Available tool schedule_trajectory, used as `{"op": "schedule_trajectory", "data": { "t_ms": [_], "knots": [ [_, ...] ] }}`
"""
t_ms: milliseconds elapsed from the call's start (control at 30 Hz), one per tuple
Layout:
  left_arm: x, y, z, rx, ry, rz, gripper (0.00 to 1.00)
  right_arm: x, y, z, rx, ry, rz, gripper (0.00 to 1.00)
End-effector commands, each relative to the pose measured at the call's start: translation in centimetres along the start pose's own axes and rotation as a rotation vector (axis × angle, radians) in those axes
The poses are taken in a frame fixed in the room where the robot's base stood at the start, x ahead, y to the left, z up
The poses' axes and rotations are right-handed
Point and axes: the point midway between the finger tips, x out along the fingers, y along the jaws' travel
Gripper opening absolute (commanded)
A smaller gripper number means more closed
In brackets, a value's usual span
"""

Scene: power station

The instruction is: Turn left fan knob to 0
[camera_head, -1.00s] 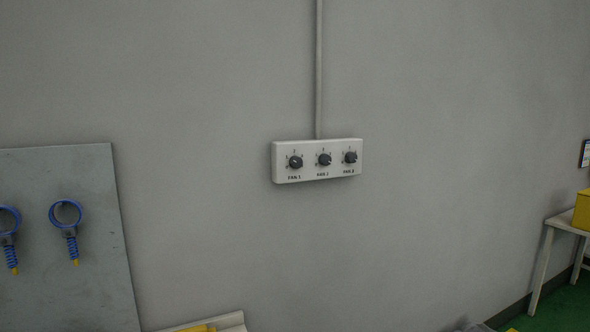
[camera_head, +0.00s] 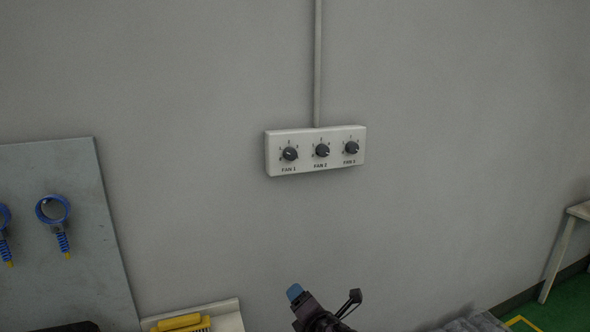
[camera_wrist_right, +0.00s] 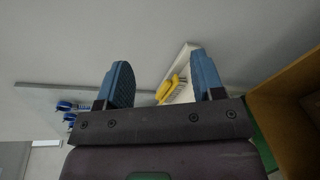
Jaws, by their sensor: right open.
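A white control box (camera_head: 316,167) is fixed to the grey wall and carries three black knobs. The left knob (camera_head: 290,153) is above the label FAN 1; its pointer is too small to read surely. The middle knob (camera_head: 321,150) is FAN 2 and the right knob (camera_head: 351,147) is the third fan's. My right gripper (camera_head: 296,294) is below the box, well apart from it, with a blue fingertip showing. In the right wrist view its two blue fingers (camera_wrist_right: 160,76) are spread with nothing between them. My left gripper is not seen.
A grey panel (camera_head: 78,220) with blue ring tools (camera_head: 53,209) is on the left. A pale tray or shelf (camera_head: 228,318) holding a yellow brush (camera_head: 182,322) is at the bottom. A white table (camera_head: 565,235) stands far right. The wall around the box is clear; a conduit (camera_head: 317,60) runs up from it.

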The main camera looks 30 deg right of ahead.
Motion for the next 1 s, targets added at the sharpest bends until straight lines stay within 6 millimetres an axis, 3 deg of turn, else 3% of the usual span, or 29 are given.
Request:
{"op": "schedule_trajectory", "data": {
  "t_ms": [33, 100, 200, 333, 433, 633, 1000],
  "knots": [
    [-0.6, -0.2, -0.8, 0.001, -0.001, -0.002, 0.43, 1.3, 4.0, 3.1, -0.162, -0.068, 0.061, 0.62],
    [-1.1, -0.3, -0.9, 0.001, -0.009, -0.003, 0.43, 2.5, 8.0, 6.4, -0.368, -0.169, 0.115, 0.62],
    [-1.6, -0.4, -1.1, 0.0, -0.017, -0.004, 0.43, 3.4, 13.1, 10.5, -0.609, -0.313, 0.169, 0.62],
    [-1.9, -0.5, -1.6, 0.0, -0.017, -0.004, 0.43, 3.6, 17.8, 14.3, -0.821, -0.466, 0.203, 0.62],
    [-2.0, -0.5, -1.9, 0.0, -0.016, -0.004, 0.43, 3.6, 19.8, 15.8, -0.907, -0.535, 0.211, 0.62],
    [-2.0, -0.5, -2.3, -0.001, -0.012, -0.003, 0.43, 4.4, 21.1, 16.9, -0.95, -0.572, 0.212, 0.62],
    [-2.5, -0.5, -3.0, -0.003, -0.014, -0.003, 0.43, 9.4, 23.6, 19.1, -0.945, -0.569, 0.21, 0.62]
  ]
}}
